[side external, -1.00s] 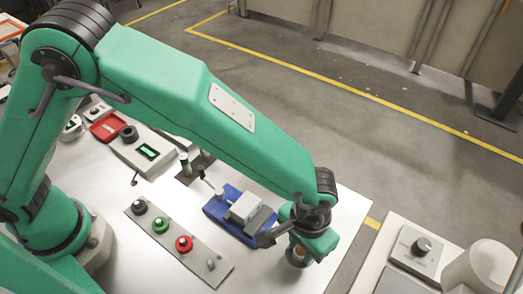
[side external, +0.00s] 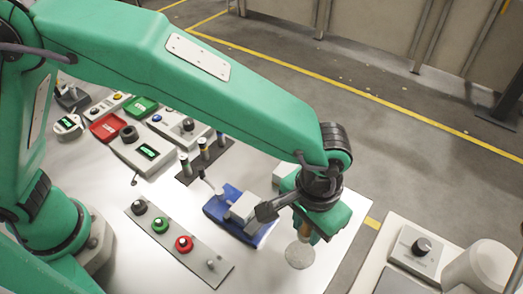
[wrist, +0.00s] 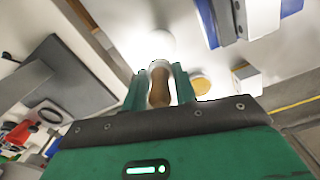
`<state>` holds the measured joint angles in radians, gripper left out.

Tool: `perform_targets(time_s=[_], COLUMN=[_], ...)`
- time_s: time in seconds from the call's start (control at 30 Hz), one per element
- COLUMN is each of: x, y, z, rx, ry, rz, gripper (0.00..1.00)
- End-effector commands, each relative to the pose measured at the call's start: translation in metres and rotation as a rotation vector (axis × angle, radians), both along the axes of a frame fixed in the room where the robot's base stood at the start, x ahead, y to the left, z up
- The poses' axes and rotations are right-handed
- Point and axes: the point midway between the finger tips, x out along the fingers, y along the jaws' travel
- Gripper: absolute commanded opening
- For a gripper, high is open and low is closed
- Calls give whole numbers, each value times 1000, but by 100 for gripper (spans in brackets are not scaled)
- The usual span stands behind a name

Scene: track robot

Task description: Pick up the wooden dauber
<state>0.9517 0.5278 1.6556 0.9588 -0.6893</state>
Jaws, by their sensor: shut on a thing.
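My gripper (side external: 308,226) is over the right front part of the white table, pointing down. It is shut on the wooden dauber. In the side view a small brown part of the dauber (side external: 303,232) shows below the green jaws; the rest is hidden by the gripper. In the wrist view the dauber's brown turned handle (wrist: 159,90) sits between the two green fingers (wrist: 160,80). A pale, speckled round disc (side external: 299,255) shows just below the dauber; I cannot tell whether they touch.
A blue tray (side external: 215,209) with a grey-white device stands left of the gripper. A panel with coloured knobs (side external: 165,238) lies further left. In the wrist view a tan-topped round thing (wrist: 201,85) and a white box (wrist: 243,80) are close by. The front right table corner is bare.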

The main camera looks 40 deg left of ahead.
Motion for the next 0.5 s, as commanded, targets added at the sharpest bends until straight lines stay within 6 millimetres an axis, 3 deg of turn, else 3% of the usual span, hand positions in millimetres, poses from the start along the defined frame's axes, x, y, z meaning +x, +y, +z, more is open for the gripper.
perform_targets(time_s=[0.2,0.5], x=[0,0], y=[0,0], z=[14,15], rx=[-1,-1], ry=[-1,-1], rz=[0,0], gripper=[5,5])
